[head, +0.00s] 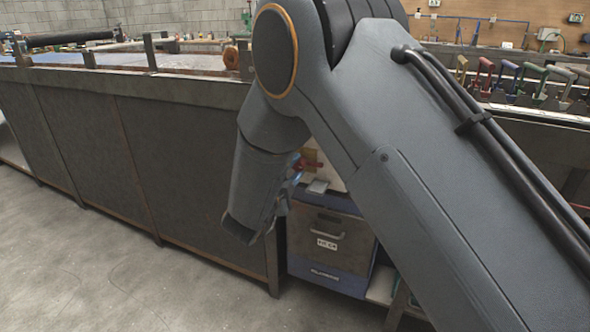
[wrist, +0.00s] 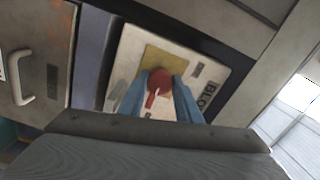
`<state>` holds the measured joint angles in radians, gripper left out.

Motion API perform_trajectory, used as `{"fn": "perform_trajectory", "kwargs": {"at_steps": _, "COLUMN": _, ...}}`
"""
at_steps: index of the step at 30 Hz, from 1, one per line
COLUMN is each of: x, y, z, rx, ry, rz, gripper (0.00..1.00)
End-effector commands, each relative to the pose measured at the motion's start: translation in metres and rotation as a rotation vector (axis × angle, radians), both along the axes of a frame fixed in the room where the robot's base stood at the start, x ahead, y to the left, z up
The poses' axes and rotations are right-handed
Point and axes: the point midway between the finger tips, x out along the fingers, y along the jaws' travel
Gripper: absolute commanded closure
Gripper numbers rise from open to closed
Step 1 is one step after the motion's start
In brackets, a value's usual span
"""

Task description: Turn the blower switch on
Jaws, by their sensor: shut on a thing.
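The blower switch is a red rotary knob (wrist: 158,82) on a yellow plate, set in a pale panel (wrist: 130,50) with partly visible "BLO" lettering. In the wrist view, the blue fingers of my gripper (wrist: 158,92) stand on either side of the knob and are shut on it. The knob's pointer faces down toward the gripper in that view. In the head view, the red knob (head: 312,159) shows only in part beside my wrist, and my arm hides much of the panel.
A grey cabinet drawer (head: 328,262) with a handle sits below the panel; a handle (wrist: 22,88) also shows at the wrist view's left. A long dark bench (head: 120,150) runs to the left. Several coloured-handled tools (head: 507,78) stand at the right. The floor at left is clear.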

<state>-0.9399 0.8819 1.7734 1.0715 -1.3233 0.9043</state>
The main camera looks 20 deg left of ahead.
Motion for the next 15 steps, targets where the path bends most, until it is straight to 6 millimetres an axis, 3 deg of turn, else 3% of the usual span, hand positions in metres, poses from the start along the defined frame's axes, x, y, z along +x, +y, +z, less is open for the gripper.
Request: {"fn": "perform_trajectory", "kwargs": {"at_steps": 15, "x": -0.0002, "y": -0.0002, "z": -0.0006, "rx": 0.035, "ry": -0.002, "rz": 0.0, "gripper": 0.92}}
